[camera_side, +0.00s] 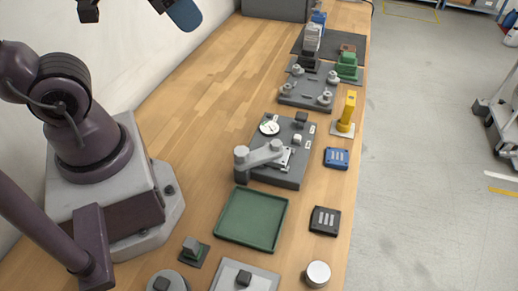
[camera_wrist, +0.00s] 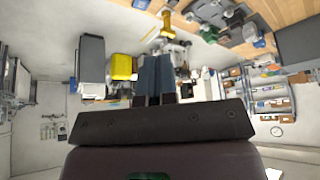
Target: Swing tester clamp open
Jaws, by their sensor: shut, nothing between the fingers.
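The tester (camera_side: 290,172) is a dark grey block on the wooden bench in the side view. It carries a round white dial (camera_side: 269,128). Its clamp (camera_side: 260,157) is a light grey bar with round ends, lying across the tester's near part; its left end overhangs the block's left edge. I cannot tell whether the clamp is latched. My gripper (camera_wrist: 154,62) shows in the wrist view as two blue-grey fingers, shut together and empty. It is apart from the tester. In the side view, a blue-tipped part of my arm shows at the top edge, high above the bench.
A green tray (camera_side: 217,233) lies in front of the tester. A fixture plate with pegs (camera_side: 309,101) stands behind it. A yellow upright part (camera_side: 347,113), a blue box (camera_side: 336,159) and a black box (camera_side: 325,221) stand to the right. The bench behind left is clear.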

